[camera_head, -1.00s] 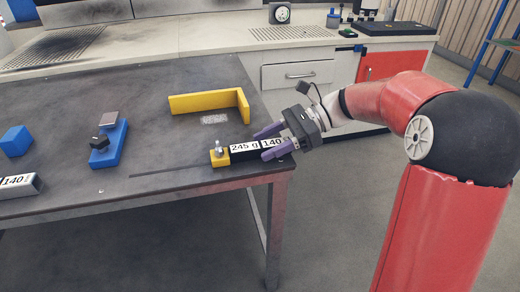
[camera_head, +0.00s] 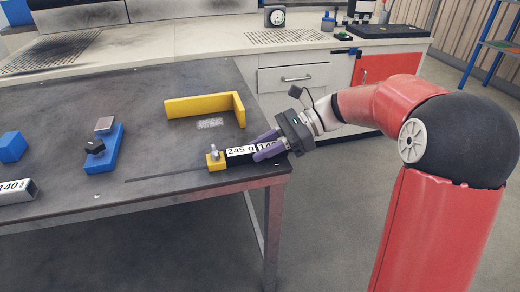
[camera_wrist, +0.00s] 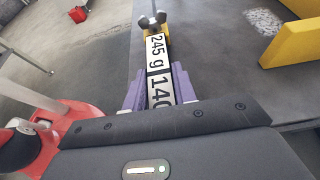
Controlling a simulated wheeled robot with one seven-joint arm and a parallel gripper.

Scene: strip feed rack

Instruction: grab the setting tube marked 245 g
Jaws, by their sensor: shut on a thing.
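The setting tube marked 245 g (camera_head: 239,151) lies on the dark table near its front right corner, its far end by a yellow block with a bolt (camera_head: 215,161). A second tube marked 140 (camera_head: 266,146) lies end to end with it on my side. My gripper (camera_head: 257,148) is shut on the 140 tube, with purple fingers on both sides of it. In the wrist view, the 245 g label (camera_wrist: 156,50) shows beyond the fingertips (camera_wrist: 157,70), and the 140 label (camera_wrist: 160,91) sits between the fingers, its lower end hidden by the gripper body.
A yellow L-shaped fence (camera_head: 205,106) stands behind the tubes. A blue fixture with a dark knob (camera_head: 106,150), a blue cube (camera_head: 12,146) and another tube marked 140 (camera_head: 15,191) are at the left. A groove runs left from the yellow block. The table's middle is clear.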

